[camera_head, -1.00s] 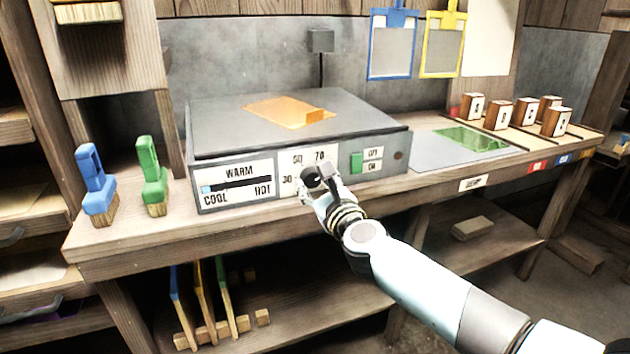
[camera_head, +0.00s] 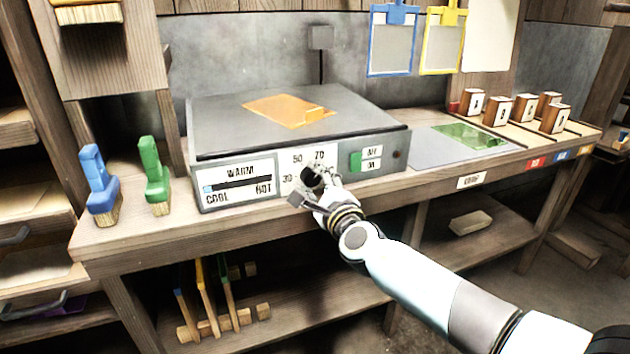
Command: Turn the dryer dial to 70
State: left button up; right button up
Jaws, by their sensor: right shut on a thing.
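The dryer (camera_head: 300,108) is a grey flat-topped box on the bench. Its front has a white dial plate (camera_head: 287,160) with 30, 50 and 70 readable. The dark dial (camera_head: 312,177) sits on this plate, mostly covered by my right gripper (camera_head: 316,182). My right gripper is shut on the dial, its arm coming in from the lower right. The dial's pointer is hidden, so I cannot tell its setting. My left gripper is not in view.
A temperature gauge (camera_head: 236,185) marked COOL, WARM and HOT is left of the dial. An orange sheet (camera_head: 283,110) lies on the dryer. Blue (camera_head: 98,180) and green (camera_head: 153,172) handled brushes stand at left.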

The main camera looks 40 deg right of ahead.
dwell(0.5)
jog(key=o, duration=1.2)
jog(key=shift+c, duration=0.2)
jog(key=v, duration=1.2)
jog(key=shift+f, duration=0.1)
